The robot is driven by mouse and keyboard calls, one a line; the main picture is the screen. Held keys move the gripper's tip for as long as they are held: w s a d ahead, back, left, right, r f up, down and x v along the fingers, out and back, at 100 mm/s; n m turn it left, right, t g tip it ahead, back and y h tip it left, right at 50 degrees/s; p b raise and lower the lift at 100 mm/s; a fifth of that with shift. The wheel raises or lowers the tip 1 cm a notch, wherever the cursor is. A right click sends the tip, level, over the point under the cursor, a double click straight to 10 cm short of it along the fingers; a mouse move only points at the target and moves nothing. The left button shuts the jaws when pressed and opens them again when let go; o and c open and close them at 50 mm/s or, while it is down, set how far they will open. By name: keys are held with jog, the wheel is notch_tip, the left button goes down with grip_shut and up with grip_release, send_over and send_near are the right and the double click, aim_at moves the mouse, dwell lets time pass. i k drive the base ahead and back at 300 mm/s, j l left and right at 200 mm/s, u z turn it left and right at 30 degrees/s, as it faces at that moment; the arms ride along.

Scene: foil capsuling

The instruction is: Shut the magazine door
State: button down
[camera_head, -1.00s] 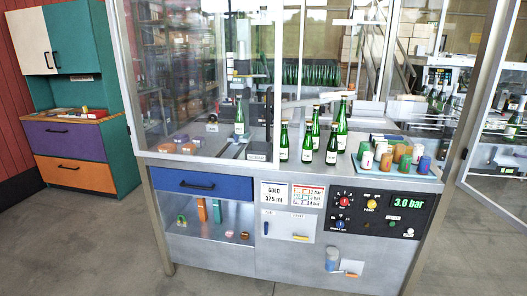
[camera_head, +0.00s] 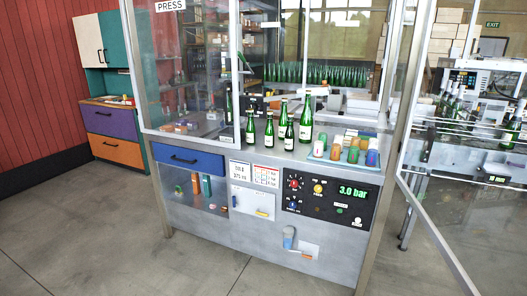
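The machine's bench (camera_head: 262,232) stands in the middle with a glass guard above it. A framed glass door (camera_head: 462,200) stands swung open at the right. I cannot tell for sure which panel is the magazine door. A blue drawer front (camera_head: 188,158) with a dark handle sits at the bench's left and looks shut. Below it is a recess (camera_head: 203,188) with small coloured items, and I cannot tell whether clear glass covers it. My gripper is not in view.
Several green bottles (camera_head: 281,126) stand on the bench top beside a tray of coloured capsules (camera_head: 318,154). A control panel (camera_head: 330,197) reads 3.0 bar. A cabinet (camera_head: 113,117) stands at the back left. The floor (camera_head: 110,235) at front left is clear. The open door takes up room at right.

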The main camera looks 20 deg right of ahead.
aim_at(466, 282)
jog(key=k+l, duration=0.1)
jog(key=l, duration=0.4)
jog(key=k+l, duration=0.1)
jog(key=l, duration=0.4)
jog(key=l+u, duration=0.1)
jog(key=l, duration=0.4)
jog(key=k+l, duration=0.15)
jog(key=l, duration=0.35)
jog(key=k+l, duration=0.1)
jog(key=l, duration=0.4)
jog(key=k+l, duration=0.15)
jog(key=l, duration=0.35)
jog(key=j+z, duration=0.15)
